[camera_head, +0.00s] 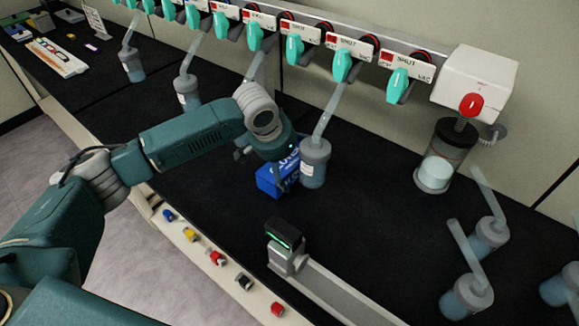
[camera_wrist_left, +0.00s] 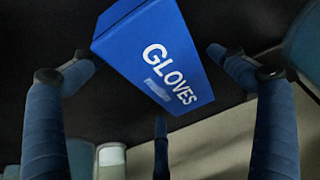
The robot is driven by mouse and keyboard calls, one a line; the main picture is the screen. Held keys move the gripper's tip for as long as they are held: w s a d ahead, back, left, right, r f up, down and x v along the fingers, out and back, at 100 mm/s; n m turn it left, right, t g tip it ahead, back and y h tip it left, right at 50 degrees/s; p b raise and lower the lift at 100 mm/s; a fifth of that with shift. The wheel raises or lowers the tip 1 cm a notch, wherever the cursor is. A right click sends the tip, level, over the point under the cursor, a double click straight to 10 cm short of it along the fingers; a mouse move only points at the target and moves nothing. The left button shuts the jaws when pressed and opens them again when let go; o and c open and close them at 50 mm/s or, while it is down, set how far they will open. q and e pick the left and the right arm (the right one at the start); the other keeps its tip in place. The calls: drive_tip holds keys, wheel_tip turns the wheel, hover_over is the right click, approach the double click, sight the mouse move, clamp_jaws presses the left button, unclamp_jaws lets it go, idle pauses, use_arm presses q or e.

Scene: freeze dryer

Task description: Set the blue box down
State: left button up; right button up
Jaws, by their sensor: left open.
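The blue box (camera_head: 268,181) rests on the black bench top under my left gripper, partly hidden by it and by a flask. In the left wrist view the box (camera_wrist_left: 155,55) shows the word "GLOVES" and lies tilted in the picture between the spread fingers. My left gripper (camera_head: 266,163) is open above the box. Its fingers stand on both sides of the box, with visible gaps in the wrist view (camera_wrist_left: 160,72). My right gripper is not in view.
A grey-capped flask (camera_head: 314,165) stands close to the box's right. A row of teal valves (camera_head: 341,65) runs behind. A vacuum chamber (camera_head: 440,160) and several flasks stand right. A small device with a green light (camera_head: 285,244) is in front. Bench between is clear.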

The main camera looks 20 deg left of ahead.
use_arm(q)
drive_tip(key=v, duration=0.9)
drive_tip(key=shift+s+r+b, duration=0.15)
drive_tip(key=shift+r+b, duration=0.2)
drive_tip(key=shift+b, duration=0.05)
drive_tip(key=shift+o, duration=0.4)
drive_tip(key=shift+s+r, duration=0.1)
drive_tip(key=shift+r, duration=0.2)
drive_tip(key=shift+s+r, duration=0.1)
drive_tip(key=shift+r, duration=0.15)
drive_tip(key=s+a+p, duration=0.1)
drive_tip(key=s+p, duration=0.1)
drive_tip(key=p, duration=1.3)
drive_tip(key=shift+s+a+f, duration=0.1)
drive_tip(key=shift+a+f, duration=0.05)
drive_tip(key=shift+a, duration=0.05)
drive_tip(key=p+x, duration=0.1)
drive_tip(key=x, duration=0.4)
drive_tip(key=shift+f, duration=0.3)
drive_tip(key=shift+w+d+f+p, duration=0.15)
drive_tip(key=shift+w+f+p, duration=0.1)
drive_tip(key=shift+f+p, duration=0.2)
drive_tip(key=p+x, duration=0.1)
drive_tip(key=x, duration=0.2)
drive_tip(key=shift+w+d+f, duration=0.1)
drive_tip(key=shift+f, duration=0.05)
drive_tip(key=shift+w+f, duration=0.25)
drive_tip(key=shift+f, duration=0.3)
drive_tip(key=c, duration=1.5)
